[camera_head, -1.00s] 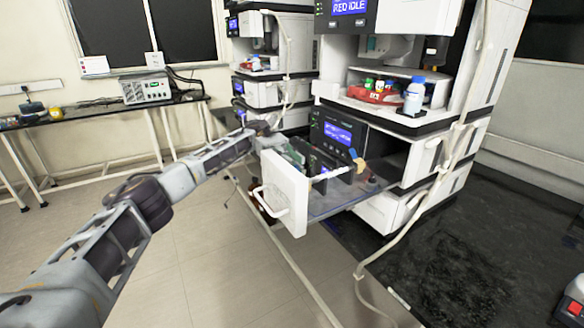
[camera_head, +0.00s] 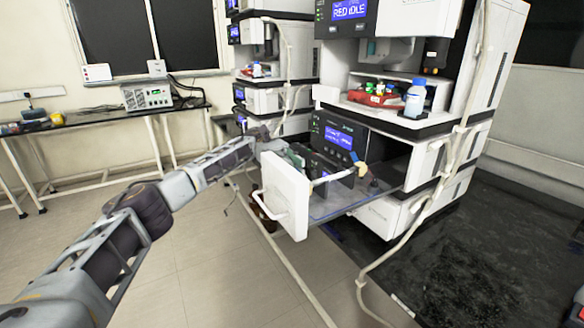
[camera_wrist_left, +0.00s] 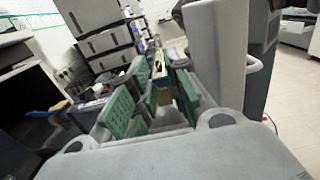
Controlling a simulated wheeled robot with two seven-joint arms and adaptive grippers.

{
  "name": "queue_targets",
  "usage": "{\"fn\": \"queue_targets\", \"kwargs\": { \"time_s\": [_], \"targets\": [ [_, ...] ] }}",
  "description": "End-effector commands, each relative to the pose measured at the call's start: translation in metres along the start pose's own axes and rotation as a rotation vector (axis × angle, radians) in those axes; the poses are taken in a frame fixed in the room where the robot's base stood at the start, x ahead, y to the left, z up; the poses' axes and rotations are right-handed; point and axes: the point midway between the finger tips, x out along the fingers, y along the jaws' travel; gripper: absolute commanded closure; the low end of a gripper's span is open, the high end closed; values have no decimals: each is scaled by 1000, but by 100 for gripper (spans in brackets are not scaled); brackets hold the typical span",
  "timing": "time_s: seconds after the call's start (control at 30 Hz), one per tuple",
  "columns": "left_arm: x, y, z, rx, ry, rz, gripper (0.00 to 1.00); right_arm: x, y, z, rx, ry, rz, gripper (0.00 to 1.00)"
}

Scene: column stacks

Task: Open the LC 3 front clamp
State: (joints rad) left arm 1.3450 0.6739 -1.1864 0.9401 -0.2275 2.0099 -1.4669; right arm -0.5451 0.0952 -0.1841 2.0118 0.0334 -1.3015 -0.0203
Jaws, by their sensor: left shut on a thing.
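My left gripper (camera_head: 292,157) reaches in behind the white front panel (camera_head: 286,195) of the pulled-out column drawer on the nearer stack. In the left wrist view, the green-padded fingers of my left gripper (camera_wrist_left: 156,105) are shut on a small part, which I take to be the front clamp; it is mostly hidden between the pads. In the head view, the front panel and the gripper hide that clamp. Dark clamp parts (camera_head: 343,178) and a blue and tan piece (camera_head: 359,163) show further inside the drawer. My right gripper is not in view.
The white panel with its handle (camera_head: 270,208) stands close beside my gripper. A pale hose (camera_head: 404,238) hangs down the stack's front. A blue-capped bottle (camera_head: 414,98) and a red tray (camera_head: 377,98) sit above.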

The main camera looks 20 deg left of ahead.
Motion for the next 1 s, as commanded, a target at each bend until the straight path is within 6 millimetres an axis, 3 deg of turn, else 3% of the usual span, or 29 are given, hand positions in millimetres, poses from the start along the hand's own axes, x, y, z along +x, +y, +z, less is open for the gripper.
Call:
{"fn": "queue_targets", "kwargs": {
  "time_s": [0.1, 0.13, 0.3, 0.73, 1.0],
  "targets": [
    [0, 0, -1, -2, 0, 0, 100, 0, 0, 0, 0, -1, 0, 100],
    [0, 0, -1, -2, 0, 0, 81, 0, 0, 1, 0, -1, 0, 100],
    [0, 0, -1, -2, 0, 0, 61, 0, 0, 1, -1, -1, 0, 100],
    [0, 0, 3, 1, 0, 0, 61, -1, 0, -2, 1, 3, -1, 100],
    [0, 0, 26, 3, 0, 0, 61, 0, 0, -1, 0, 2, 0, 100]
  ]
}}
